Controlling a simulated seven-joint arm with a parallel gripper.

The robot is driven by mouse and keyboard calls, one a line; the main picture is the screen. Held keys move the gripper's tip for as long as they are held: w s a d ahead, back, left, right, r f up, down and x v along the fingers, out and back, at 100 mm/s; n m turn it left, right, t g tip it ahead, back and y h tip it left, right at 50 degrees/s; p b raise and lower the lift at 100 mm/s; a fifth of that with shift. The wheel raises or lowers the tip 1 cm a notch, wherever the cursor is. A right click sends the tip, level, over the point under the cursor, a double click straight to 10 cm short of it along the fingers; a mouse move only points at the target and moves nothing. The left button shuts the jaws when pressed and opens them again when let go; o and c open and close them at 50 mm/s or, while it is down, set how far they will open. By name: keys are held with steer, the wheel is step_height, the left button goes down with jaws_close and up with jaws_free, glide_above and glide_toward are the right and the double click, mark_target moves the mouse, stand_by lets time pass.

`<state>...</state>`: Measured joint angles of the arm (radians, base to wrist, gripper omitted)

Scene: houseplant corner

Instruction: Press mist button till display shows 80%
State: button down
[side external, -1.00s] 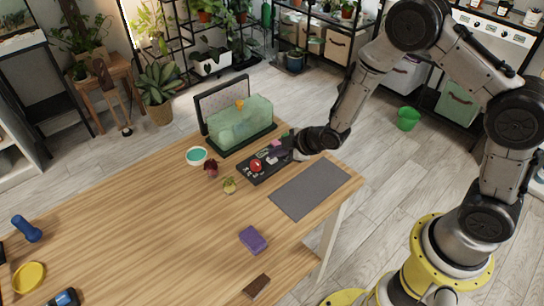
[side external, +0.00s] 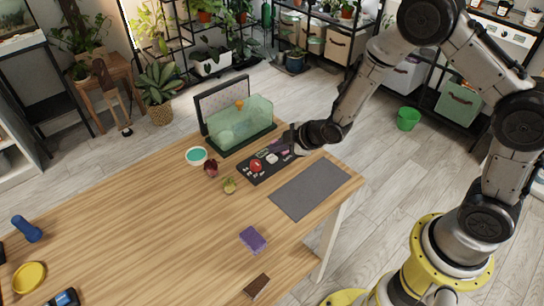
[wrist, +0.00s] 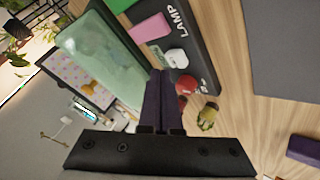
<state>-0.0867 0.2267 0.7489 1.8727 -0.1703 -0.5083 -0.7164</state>
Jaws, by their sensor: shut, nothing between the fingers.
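The black control panel (side external: 254,178) lies on the table in front of the glass terrarium (side external: 240,124). In the wrist view, the panel (wrist: 197,50) carries the word LAMP, a pink block-like part (wrist: 151,27), a white button (wrist: 176,58) and a red knob (wrist: 186,85). No mist label is readable, so I cannot tell which control is the mist button. A small lit screen (wrist: 84,110) shows beyond the terrarium, its reading too small to make out. My gripper (wrist: 162,74) is shut and empty, at the panel's right end in the side view (side external: 292,138); contact is unclear.
Small plants (side external: 211,168) (side external: 229,185) and a white bowl with teal contents (side external: 196,156) stand left of the panel. A grey mat (side external: 309,188) lies to its right. A purple sponge-like block (side external: 253,240) lies nearer. The table's middle is clear.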

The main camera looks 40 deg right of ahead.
steer(key=shift+r, duration=2.45)
steer(key=shift+r, duration=0.1)
step_height(320, 180, up, 9)
steer(key=t, duration=0.2)
glide_above(276, 158)
steer(key=w, duration=0.2)
steer(key=s+d+r+m+t+h, duration=0.1)
steer(key=s+d+r, duration=0.1)
steer(key=s+r, duration=0.35)
steer(key=s+d+r+m, duration=0.2)
steer(key=r, duration=0.6)
steer(key=s+d+r+m+h, duration=0.1)
steer(key=s+d+r+m, duration=0.15)
steer(key=s, duration=0.55)
steer(key=s+f+m+g, duration=0.3)
steer(key=s, duration=0.6)
steer(key=s+f+m+g, duration=0.3)
steer(key=s, duration=0.5)
steer(key=shift+s+a+f, duration=0.3)
steer(key=shift+s, duration=0.1)
